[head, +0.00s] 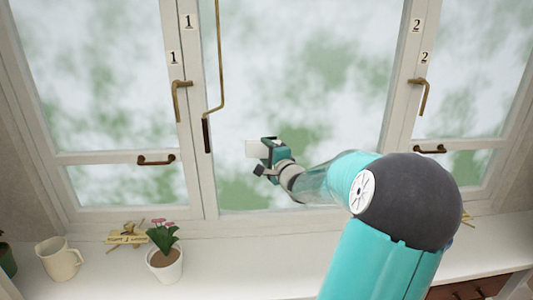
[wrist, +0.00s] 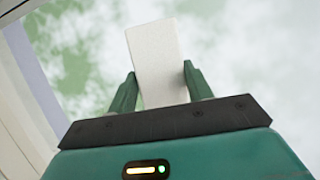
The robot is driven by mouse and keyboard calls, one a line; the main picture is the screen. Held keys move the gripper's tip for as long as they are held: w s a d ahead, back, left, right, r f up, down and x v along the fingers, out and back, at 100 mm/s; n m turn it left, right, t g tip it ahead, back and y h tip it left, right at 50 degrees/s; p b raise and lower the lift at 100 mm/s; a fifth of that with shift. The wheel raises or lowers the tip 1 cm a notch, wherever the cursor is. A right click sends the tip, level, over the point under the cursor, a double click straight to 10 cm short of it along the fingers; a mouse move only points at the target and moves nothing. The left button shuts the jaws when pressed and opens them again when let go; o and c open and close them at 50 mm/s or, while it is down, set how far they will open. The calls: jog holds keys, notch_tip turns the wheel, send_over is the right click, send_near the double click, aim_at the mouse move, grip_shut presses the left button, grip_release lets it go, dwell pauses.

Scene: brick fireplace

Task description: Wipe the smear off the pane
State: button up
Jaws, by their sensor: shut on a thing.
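My gripper (head: 266,149) is shut on a white block (head: 254,149) in front of the middle pane (head: 310,60). In the wrist view the white block (wrist: 157,50) stands up between the two green fingers of my gripper (wrist: 159,84), slightly tilted. Its far end points toward the glass (wrist: 235,40); I cannot tell whether it touches. The panes look blotchy white and green, and I cannot pick out the smear from that background.
A brass rod with a dark grip (head: 206,135) hangs left of my gripper. Window handles (head: 180,98) and (head: 424,96) stick out from the frames.

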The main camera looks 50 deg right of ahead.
jog(key=shift+w+d, duration=0.55)
jog(key=shift+d, duration=0.1)
dwell(0.3)
jog(key=shift+s+d, duration=0.1)
jog(key=shift+s+d, duration=1.15)
jog(key=shift+s, duration=0.3)
jog(key=shift+w+d, duration=0.1)
jog(key=shift+w, duration=0.05)
jog(key=shift+w+a+r, duration=0.1)
jog(key=shift+w+a, duration=0.6)
jog(key=shift+w, duration=0.1)
jog(key=shift+w+a+r, duration=0.1)
jog(key=shift+w+a, duration=0.5)
jog(key=shift+w, duration=0.25)
jog(key=shift+c, duration=0.8)
jog(key=shift+a, duration=0.15)
